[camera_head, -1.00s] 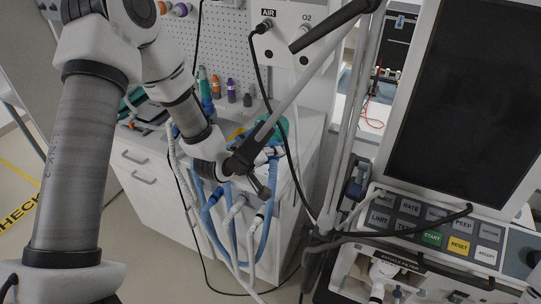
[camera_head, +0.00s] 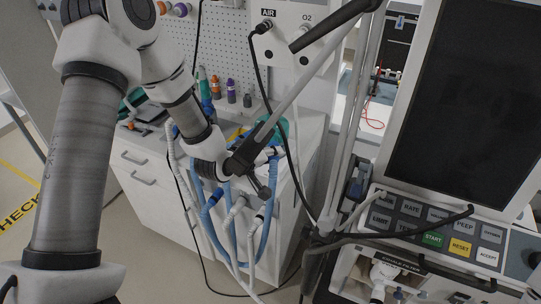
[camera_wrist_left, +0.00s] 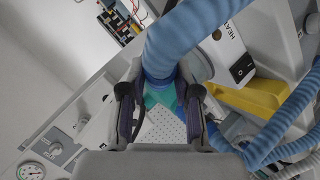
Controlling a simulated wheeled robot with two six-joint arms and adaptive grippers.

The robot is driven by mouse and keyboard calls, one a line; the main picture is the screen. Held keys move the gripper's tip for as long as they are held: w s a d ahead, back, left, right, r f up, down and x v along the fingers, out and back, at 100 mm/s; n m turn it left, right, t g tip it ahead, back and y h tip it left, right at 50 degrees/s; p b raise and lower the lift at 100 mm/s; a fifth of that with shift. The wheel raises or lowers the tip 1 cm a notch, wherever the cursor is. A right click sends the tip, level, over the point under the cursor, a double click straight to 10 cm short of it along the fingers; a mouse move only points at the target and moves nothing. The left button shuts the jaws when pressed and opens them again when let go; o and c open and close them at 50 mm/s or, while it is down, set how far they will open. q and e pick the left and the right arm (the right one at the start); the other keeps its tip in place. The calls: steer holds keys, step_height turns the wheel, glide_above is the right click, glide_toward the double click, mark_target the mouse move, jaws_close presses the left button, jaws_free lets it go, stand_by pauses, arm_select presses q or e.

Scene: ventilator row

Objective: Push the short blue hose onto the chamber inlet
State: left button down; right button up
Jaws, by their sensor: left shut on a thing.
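My left gripper (camera_wrist_left: 160,105) is shut on the end of a ribbed blue hose (camera_wrist_left: 188,38) in the left wrist view. The hose rises from between the fingers and bends toward the top right. In the head view my left gripper (camera_head: 258,181) is at the humidifier beside the cabinet, and its arm hides much of what lies there. A white humidifier housing (camera_wrist_left: 226,52) with a HEAT label and a black switch (camera_wrist_left: 242,68) is just right of the fingers. I cannot make out the chamber inlet. My right gripper is not in view.
Blue and white hoses (camera_head: 266,225) hang in loops in front of the white cabinet (camera_head: 150,205). A yellow part (camera_wrist_left: 255,98) and another blue hose (camera_wrist_left: 285,125) lie right of the fingers.

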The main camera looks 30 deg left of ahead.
arm_select(q)
steer(key=shift+w+a, duration=0.3)
steer(key=shift+w, duration=0.25)
steer(key=shift+w+a, duration=0.25)
steer(key=shift+w, duration=0.3)
stand_by(0.7)
stand_by(0.6)
steer(key=c, duration=0.7)
jaws_free()
steer(key=shift+c, duration=0.2)
steer(key=v, duration=1.1)
steer(key=shift+s+r, duration=0.2)
steer(key=shift+s, duration=0.15)
